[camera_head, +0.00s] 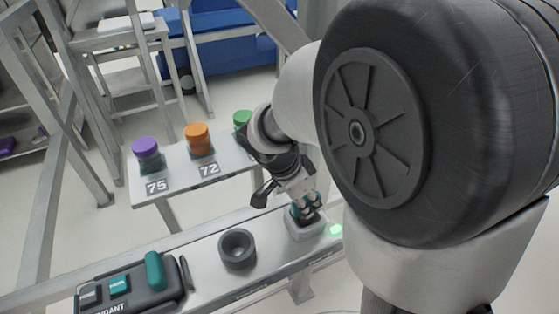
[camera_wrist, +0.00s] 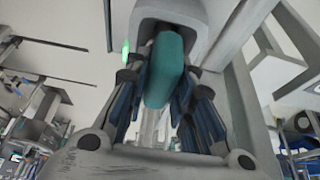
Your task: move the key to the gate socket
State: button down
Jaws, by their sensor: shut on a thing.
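My gripper (camera_head: 308,206) points down over a pale grey socket block (camera_head: 306,231) near the right end of the long bench. It is shut on the teal key (camera_wrist: 165,70), which shows between the blue-padded fingers in the wrist view. In the head view the fingers hide most of the key. The pale socket housing (camera_wrist: 178,12) lies just past the key in the wrist view. The key's end is at or in this block; I cannot tell how deep. A green light (camera_head: 336,230) glows beside the block and also shows in the wrist view (camera_wrist: 126,52).
A dark round ring-shaped holder (camera_head: 237,249) stands left of the socket. A dark pendant (camera_head: 130,288) with a teal grip lies at the bench's left end. Behind, a table (camera_head: 177,180) holds purple (camera_head: 146,148), orange (camera_head: 197,137) and green (camera_head: 242,119) capped items.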

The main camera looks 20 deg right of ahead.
dwell(0.3)
jog(key=c, duration=1.3)
grip_release()
jog(key=o, duration=0.6)
jog(key=shift+r+p, duration=2.7)
jog(key=shift+r, duration=1.85)
